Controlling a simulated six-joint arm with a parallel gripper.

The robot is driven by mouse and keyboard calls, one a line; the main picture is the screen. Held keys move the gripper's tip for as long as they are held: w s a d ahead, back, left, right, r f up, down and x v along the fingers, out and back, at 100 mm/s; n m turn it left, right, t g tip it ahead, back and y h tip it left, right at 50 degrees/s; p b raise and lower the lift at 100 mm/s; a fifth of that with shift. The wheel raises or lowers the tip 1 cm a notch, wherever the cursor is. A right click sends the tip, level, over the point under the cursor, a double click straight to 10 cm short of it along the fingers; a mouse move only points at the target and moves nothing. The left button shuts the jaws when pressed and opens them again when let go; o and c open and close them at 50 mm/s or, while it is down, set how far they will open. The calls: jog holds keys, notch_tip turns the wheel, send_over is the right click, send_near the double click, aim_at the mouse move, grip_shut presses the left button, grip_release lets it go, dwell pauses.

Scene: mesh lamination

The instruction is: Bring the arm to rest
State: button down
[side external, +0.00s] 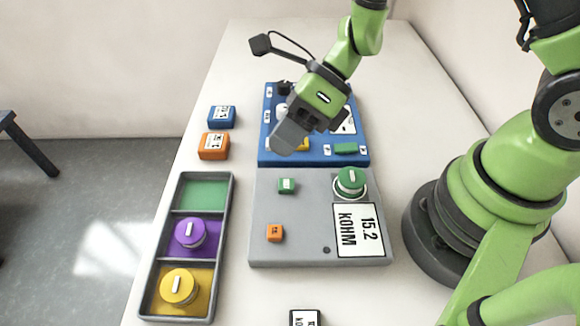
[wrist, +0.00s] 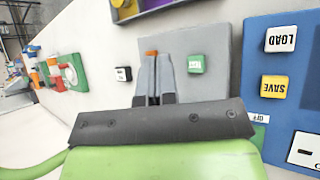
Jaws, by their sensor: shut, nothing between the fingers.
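My gripper (side external: 291,136) is shut and empty. In the side external view it hangs tilted above the blue panel (side external: 265,150), near that panel's front left part, and hides some of its buttons. In the wrist view the two grey fingers of my gripper (wrist: 156,58) are pressed together. They appear in front of the grey panel (wrist: 213,40) and partly cover a small orange button (wrist: 152,52). My green arm reaches in from the top of the side external view.
A grey panel with a green knob (side external: 350,182) and a "15.2 KOHM" display (side external: 358,230) lies in front. A tray (side external: 152,288) holding purple and yellow knobs is at left. Blue (side external: 221,117) and orange (side external: 213,146) blocks stand behind it. The table's right rear is bare.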

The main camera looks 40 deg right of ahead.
jog(key=s+d+r+n+h, duration=0.15)
jog(key=s+r+n, duration=0.25)
jog(key=r+n, duration=0.8)
jog(key=s+d+r+n+t+h, duration=0.5)
jog(key=s+d+r+n, duration=0.2)
jog(key=n, duration=0.5)
jog(key=shift+d+r+n+t, duration=0.3)
jog(key=shift+d+r+t, duration=0.15)
jog(key=shift+d, duration=0.7)
